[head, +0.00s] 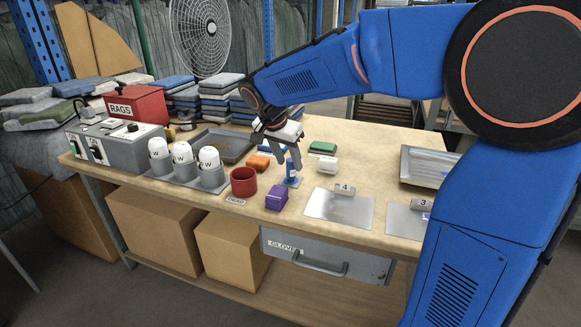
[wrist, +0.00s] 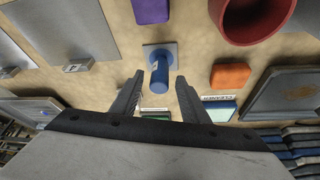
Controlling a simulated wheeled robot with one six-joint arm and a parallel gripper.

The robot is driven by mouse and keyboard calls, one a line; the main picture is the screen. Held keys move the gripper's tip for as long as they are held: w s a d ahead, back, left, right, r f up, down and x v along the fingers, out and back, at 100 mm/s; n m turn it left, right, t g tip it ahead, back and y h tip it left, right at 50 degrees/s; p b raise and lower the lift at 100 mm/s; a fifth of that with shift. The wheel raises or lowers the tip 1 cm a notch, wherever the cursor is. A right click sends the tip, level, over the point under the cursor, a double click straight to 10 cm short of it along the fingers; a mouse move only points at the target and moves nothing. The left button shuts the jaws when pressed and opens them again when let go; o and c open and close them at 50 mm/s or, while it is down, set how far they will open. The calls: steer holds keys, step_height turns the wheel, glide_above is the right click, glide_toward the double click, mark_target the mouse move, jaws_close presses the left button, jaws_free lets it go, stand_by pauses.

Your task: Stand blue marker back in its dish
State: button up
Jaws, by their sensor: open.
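The blue marker (wrist: 159,76) stands upright on a small square grey-blue base (wrist: 148,48), which looks like its dish. In the head view the marker (head: 290,168) is partly hidden by my fingers, and the base (head: 292,183) lies flat on the bench. My gripper (wrist: 158,80) is open, with one finger on each side of the marker and a visible gap on both sides. In the head view my gripper (head: 287,163) points down at the marker from above. I cannot tell how deep the marker sits in the base.
A red cup (head: 243,181) with a "DEAD" label, a purple block (head: 276,197) and an orange block (head: 258,163) stand close by. A white block (head: 328,165) and a green-topped block (head: 322,148) are to the right. Metal plate 4 (head: 338,208) lies to the front right.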

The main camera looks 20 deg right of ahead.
steer(key=v, duration=0.8)
steer(key=s+d+f+n+y, duration=0.1)
steer(key=s+d+n, duration=0.25)
steer(key=s, duration=0.45)
steer(key=s+d+f+n+y, duration=0.1)
steer(key=s+d+f+n, duration=0.1)
steer(key=s+d, duration=0.45)
steer(key=s+f+n+t, duration=0.1)
steer(key=s+f, duration=0.3)
steer(key=s, duration=0.4)
steer(key=s+f+n+t+y, duration=0.1)
steer(key=s+f+n, duration=0.2)
steer(key=s+f, duration=0.2)
steer(key=shift+s+d+n+y, duration=0.25)
steer(key=shift+s+n+y, duration=0.1)
steer(key=shift+s, duration=1.25)
